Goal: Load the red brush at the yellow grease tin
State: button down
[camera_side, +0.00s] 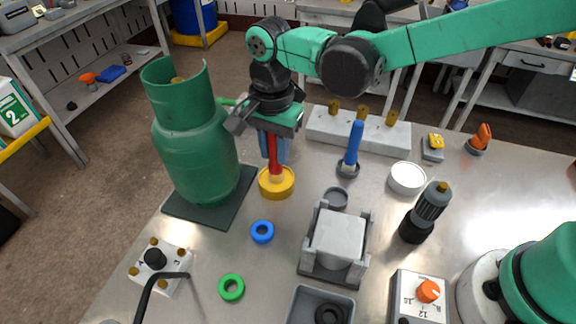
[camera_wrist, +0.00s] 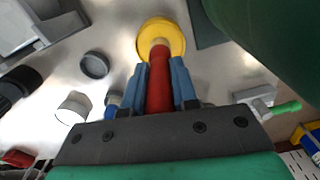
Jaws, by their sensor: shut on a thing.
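My gripper (camera_side: 275,152) is shut on the red brush (camera_side: 274,158), holding it upright by its handle with the brush end down. The yellow grease tin (camera_side: 277,184) stands on the table directly beneath, and the brush's lower end is at the tin's top. In the wrist view the red handle (camera_wrist: 159,85) lies between the blue fingers (camera_wrist: 160,88), and its pale lower end overlaps the yellow tin (camera_wrist: 161,36). I cannot tell how deep the brush tip sits in the tin.
A large green gas cylinder (camera_side: 192,150) stands on a dark mat close to the left. A blue-handled brush (camera_side: 352,148) stands in a holder to the right, near a white tin (camera_side: 407,178). Blue (camera_side: 262,232) and green rings (camera_side: 231,287) lie in front.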

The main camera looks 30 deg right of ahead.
jog(key=shift+r, duration=3.4)
